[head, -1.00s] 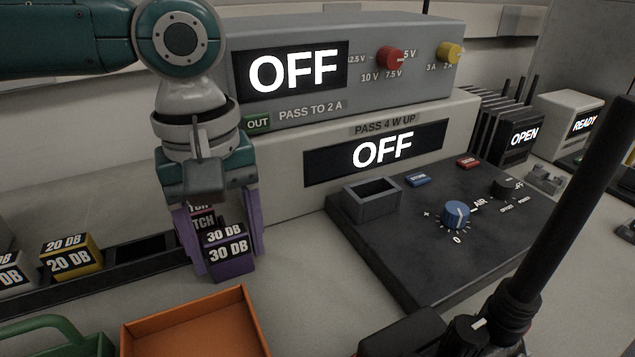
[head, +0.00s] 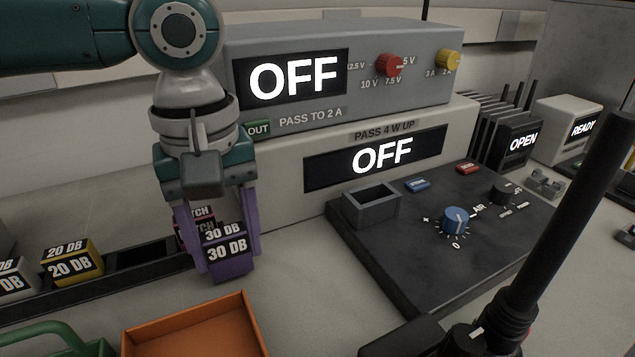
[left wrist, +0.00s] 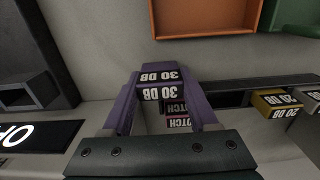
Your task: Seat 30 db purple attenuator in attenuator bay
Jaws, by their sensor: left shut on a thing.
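The purple 30 DB attenuator (head: 228,256) is between the purple fingers of my left gripper (head: 222,250), which is shut on it. It hangs upright, in front of the rack's right end. It also shows in the left wrist view (left wrist: 158,82), held between both fingertips. The attenuator bay seems to be the grey open-topped square socket (head: 371,205) on the black panel, to the right of the gripper; it looks empty. Part of it shows in the left wrist view (left wrist: 20,97). My right gripper cannot be made out.
A black rack (head: 70,292) holds a yellow 20 DB block (head: 72,262), a grey block (head: 14,280) and a partly hidden NOTCH block (head: 197,212). An orange tray (head: 195,332) lies in front. Two instruments reading OFF stand behind. My dark right arm crosses the right side.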

